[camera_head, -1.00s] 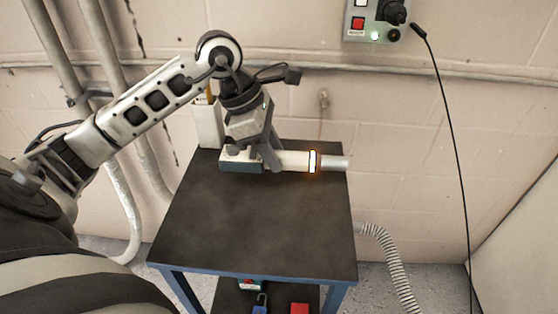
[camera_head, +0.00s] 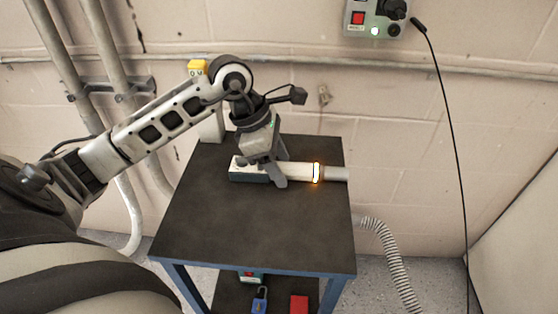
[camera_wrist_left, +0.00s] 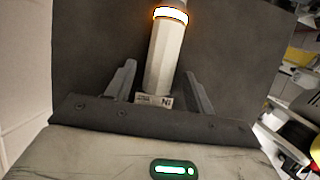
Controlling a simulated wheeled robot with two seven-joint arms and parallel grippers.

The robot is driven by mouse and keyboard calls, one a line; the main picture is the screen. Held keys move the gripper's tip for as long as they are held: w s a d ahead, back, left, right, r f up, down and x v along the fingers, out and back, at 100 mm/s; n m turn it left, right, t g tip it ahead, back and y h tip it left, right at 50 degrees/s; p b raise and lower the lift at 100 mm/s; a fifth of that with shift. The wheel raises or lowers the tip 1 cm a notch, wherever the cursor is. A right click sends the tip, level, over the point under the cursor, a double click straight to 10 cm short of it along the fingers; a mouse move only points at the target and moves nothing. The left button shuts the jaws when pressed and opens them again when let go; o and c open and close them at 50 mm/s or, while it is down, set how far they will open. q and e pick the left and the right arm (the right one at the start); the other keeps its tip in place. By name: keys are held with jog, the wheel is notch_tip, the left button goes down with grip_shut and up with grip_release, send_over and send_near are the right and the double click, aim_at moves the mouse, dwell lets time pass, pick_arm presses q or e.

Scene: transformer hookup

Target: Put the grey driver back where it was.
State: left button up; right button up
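The grey driver (camera_head: 297,171) appears to be the pale grey-white tube with a glowing orange ring and a grey right end. It lies level across the back of the dark table (camera_head: 250,225), with a pale and teal block at its left end. It also shows in the left wrist view (camera_wrist_left: 163,60), running up from a small label. My left gripper (camera_head: 272,178) straddles the tube beside the block and moves with it. Thin gaps show beside the fingers (camera_wrist_left: 159,82); the contact is hidden. I cannot tell whether the tube touches the table. My right gripper is out of view.
A white post with a yellow top (camera_head: 198,68) stands behind the table's left back corner. A blue padlock (camera_head: 259,301) and a red block (camera_head: 299,304) are on the lower shelf. A ribbed hose (camera_head: 385,255) runs down at the right. The tabletop's front is clear.

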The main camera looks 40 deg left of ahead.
pick_arm(q)
jog(key=shift+r, duration=0.15)
jog(key=v, duration=1.2)
